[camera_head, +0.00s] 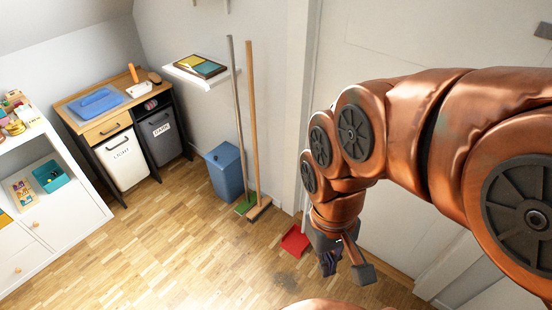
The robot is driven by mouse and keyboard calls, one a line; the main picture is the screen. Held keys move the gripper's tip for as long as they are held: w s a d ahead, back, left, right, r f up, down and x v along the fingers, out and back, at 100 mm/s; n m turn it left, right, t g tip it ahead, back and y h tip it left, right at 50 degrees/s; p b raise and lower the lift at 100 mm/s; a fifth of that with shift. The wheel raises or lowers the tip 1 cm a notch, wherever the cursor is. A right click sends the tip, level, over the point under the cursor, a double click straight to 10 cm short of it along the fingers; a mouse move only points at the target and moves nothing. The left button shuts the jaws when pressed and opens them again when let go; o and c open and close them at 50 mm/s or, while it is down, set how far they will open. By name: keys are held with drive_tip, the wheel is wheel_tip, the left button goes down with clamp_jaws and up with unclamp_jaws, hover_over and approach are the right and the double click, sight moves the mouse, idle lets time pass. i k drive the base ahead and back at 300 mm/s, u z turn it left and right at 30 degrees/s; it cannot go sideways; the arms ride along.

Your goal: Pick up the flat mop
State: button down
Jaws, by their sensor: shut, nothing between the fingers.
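The flat mop (238,120) seems to be the one with a grey handle and a green foot. It leans upright against the wall by the corner, with its foot on the floor. A broom (253,120) with a wooden handle and a dark bristle head stands right beside it. My gripper (346,268) is shut and empty. It hangs at the lower right of the view, to the right of the mop and well apart from it, pointing down.
A blue bin (225,172) stands left of the mop. A white wall shelf (202,76) holds a framed item. A red dustpan (295,241) lies on the floor near my gripper. A desk (105,122) and a white cabinet (60,225) stand left. The middle floor is clear.

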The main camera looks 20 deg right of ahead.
sight(251, 200)
drive_tip(key=z, duration=0.6)
drive_tip(key=k, duration=0.6)
drive_tip(key=z, duration=0.05)
drive_tip(key=i, duration=1.2)
drive_tip(key=u, duration=1.5)
drive_tip(key=i, duration=0.7)
drive_tip(key=u, duration=0.75)
